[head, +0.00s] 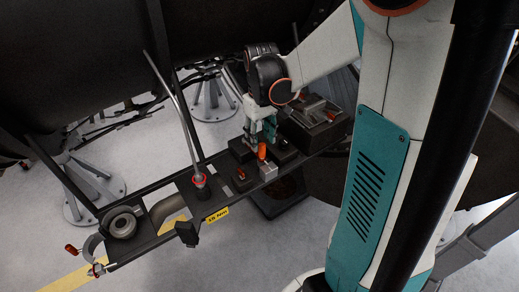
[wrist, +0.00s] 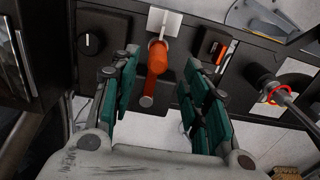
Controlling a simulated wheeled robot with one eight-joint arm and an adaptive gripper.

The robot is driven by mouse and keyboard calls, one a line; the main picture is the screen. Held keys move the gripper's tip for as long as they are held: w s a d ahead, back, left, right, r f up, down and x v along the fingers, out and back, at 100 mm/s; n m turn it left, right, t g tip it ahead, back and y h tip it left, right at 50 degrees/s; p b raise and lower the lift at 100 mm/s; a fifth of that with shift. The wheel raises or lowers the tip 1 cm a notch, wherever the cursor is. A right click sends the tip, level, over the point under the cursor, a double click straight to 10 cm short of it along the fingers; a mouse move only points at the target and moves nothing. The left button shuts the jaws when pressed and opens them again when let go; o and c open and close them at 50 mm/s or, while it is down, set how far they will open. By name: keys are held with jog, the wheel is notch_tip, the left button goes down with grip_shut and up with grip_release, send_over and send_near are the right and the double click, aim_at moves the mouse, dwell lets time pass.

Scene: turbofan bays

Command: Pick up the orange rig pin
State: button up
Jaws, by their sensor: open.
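The orange rig pin (head: 262,151) stands upright at a small silver block (head: 268,171) on the dark rail in the head view. In the wrist view the orange pin (wrist: 158,57) shows between the two teal fingers, below a pale plate (wrist: 164,22). My gripper (head: 263,133) is just above and behind the pin in the head view. In the wrist view my gripper (wrist: 161,60) is open, with one finger on each side of the pin and visible gaps on both sides. I cannot tell how far the fingertips are from it in depth.
A grey rod with a red-ringed base (head: 200,181) rises from the rail to the left. A small box with an orange switch (head: 240,177) lies between it and the pin. A dark box (head: 318,118) stands to the right. A black knob (wrist: 90,42) shows in the wrist view.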

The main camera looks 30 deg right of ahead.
aim_at(262, 144)
jog(key=shift+s+d+f, duration=0.1)
jog(key=shift+d+f, duration=0.05)
jog(key=shift+f, duration=2.8)
jog(key=shift+c, duration=0.4)
grip_shut()
